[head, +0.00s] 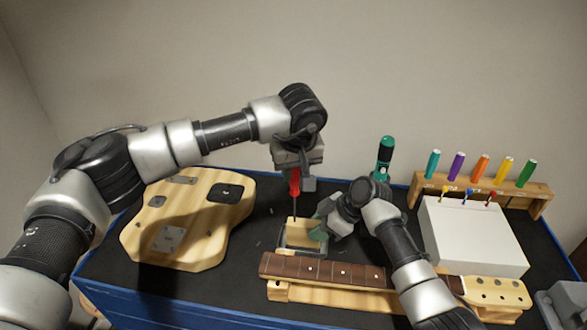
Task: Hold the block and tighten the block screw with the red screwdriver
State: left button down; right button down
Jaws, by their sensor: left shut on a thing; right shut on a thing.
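The red screwdriver (294,183) is upright, with its handle in my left gripper (295,170), which is shut on it and points down. Its thin shaft runs down to the top of the pale wooden block (303,229). The tip looks to be at or just above the block; I cannot tell whether it touches. The block sits in a grey holder (302,247) on the black mat. My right gripper (322,228) is shut on the block from its right side. The block screw is too small or hidden to make out.
A guitar body (190,217) lies at left. A guitar neck (330,272) lies in front. A white box (470,235) and a wooden rack (480,189) with several coloured screwdrivers stand at right. A green and black tool (384,158) stands behind my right gripper.

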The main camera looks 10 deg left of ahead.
pick_arm(q)
jog(key=m+h, duration=0.1)
jog(key=m, duration=0.5)
jog(key=shift+d+m+h, duration=0.1)
jog(key=shift+m+h, duration=0.3)
jog(key=m+h, duration=0.1)
jog(key=m, duration=0.5)
jog(key=shift+d+f+g, duration=0.1)
jog(key=shift+d+g, duration=0.05)
jog(key=shift+g, duration=0.15)
jog(key=shift+r, duration=0.45)
